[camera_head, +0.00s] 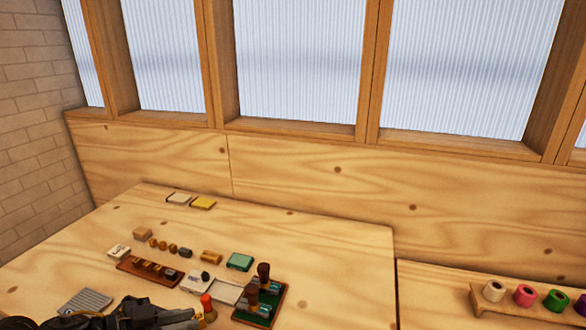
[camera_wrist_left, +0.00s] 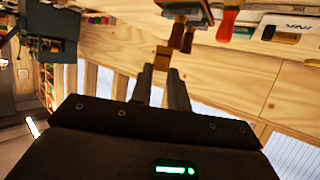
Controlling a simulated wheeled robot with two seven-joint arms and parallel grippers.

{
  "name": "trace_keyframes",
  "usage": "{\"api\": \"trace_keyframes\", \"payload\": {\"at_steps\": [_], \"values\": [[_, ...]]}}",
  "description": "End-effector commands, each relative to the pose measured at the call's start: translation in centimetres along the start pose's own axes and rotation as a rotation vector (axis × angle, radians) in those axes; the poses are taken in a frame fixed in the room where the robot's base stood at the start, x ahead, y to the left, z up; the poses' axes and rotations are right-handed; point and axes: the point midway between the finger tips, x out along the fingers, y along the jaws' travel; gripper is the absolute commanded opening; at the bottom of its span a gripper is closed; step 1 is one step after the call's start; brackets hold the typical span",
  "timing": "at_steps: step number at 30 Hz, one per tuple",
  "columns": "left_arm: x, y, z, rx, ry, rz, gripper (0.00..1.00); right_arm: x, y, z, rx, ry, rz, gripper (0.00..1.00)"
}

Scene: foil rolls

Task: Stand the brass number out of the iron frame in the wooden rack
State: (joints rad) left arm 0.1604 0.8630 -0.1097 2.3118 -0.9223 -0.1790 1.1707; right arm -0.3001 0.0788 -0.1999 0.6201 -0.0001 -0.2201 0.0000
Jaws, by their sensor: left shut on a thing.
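My left gripper (camera_head: 196,318) comes in low at the left in the head view, over the front of the table. In the left wrist view it (camera_wrist_left: 162,72) is shut on a small brass-coloured piece (camera_wrist_left: 162,56), which shows between the fingertips. Its number cannot be read. A long red-brown wooden rack (camera_head: 126,264) with small dark and brass pieces in it lies beyond the gripper in the head view. I cannot make out the iron frame for certain. My right gripper is in neither view.
Two dark-handled tools (camera_head: 264,272) stand on a green base right of the gripper. A red-handled tool (camera_head: 208,304) stands close to the fingers. A grey ribbed plate (camera_head: 84,301) lies left. Coloured rolls (camera_head: 525,295) stand far right. Bare table lies right of the green base.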

Motion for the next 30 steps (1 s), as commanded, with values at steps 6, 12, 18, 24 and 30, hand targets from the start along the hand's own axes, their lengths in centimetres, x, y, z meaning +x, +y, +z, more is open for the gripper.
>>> {"api": "trace_keyframes", "payload": {"at_steps": [6, 12, 18, 24, 30], "values": [[0.9, 0.5, 0.5, -0.028, 0.003, -0.053, 0.00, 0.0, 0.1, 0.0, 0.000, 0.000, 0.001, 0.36], [1.9, 1.2, 3.5, -0.132, 0.001, -0.276, 0.00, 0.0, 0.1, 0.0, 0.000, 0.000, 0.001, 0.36], [1.5, 1.3, 5.3, -0.172, 0.001, -0.400, 0.00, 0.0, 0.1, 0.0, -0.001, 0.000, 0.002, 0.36], [1.3, 1.2, 5.7, -0.173, -0.001, -0.419, 0.00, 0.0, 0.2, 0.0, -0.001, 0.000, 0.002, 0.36], [1.2, 1.2, 5.7, -0.173, -0.001, -0.419, 0.00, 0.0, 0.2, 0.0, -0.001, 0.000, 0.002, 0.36]]}}
